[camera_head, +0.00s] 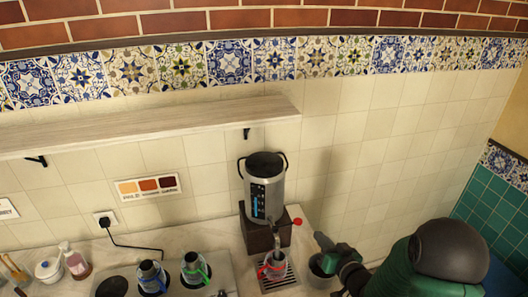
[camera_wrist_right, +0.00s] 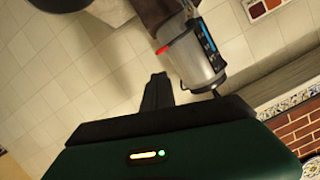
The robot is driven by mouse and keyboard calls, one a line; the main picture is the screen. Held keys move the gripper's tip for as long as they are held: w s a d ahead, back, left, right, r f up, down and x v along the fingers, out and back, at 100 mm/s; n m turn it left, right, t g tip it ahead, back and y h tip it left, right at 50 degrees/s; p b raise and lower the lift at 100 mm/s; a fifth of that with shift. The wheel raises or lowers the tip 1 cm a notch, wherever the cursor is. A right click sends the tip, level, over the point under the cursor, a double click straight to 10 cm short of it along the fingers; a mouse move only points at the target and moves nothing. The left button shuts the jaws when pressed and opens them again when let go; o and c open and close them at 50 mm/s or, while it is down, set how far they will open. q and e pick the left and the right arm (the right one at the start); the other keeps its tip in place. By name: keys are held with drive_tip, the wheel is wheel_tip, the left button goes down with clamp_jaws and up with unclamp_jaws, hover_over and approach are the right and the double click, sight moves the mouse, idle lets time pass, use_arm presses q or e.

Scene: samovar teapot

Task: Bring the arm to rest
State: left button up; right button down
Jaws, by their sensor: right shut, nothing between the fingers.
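My right arm comes in at the lower right, and its gripper (camera_head: 322,240) is to the right of the samovar and apart from it. In the wrist view the fingers of the right gripper (camera_wrist_right: 157,80) are together with nothing between them. The silver samovar (camera_head: 262,195) stands upright on a dark brown box on the counter; it also shows tilted in the wrist view (camera_wrist_right: 196,52). My left gripper is not in view.
A dark round vessel (camera_head: 322,264) sits on the counter below the right gripper, partly hidden. A wooden shelf (camera_head: 150,125) runs along the tiled wall.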

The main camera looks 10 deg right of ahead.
drive_tip(key=s+a+f+g+b, duration=0.1)
drive_tip(key=s+a+f+g, duration=0.1)
drive_tip(key=s, duration=0.5)
drive_tip(key=s+a+f+n+g+h+b, duration=0.1)
drive_tip(key=s+a+f+g, duration=0.1)
drive_tip(key=s+a+g, duration=0.2)
drive_tip(key=s+a+f+n+g+b, duration=0.1)
drive_tip(key=s+a+f+g, duration=0.2)
drive_tip(key=s+g, duration=0.3)
drive_tip(key=s+a, duration=0.1)
drive_tip(key=s, duration=0.4)
drive_tip(key=shift+g+h+b, duration=0.3)
drive_tip(key=shift+b, duration=0.05)
drive_tip(key=shift+s+a, duration=0.1)
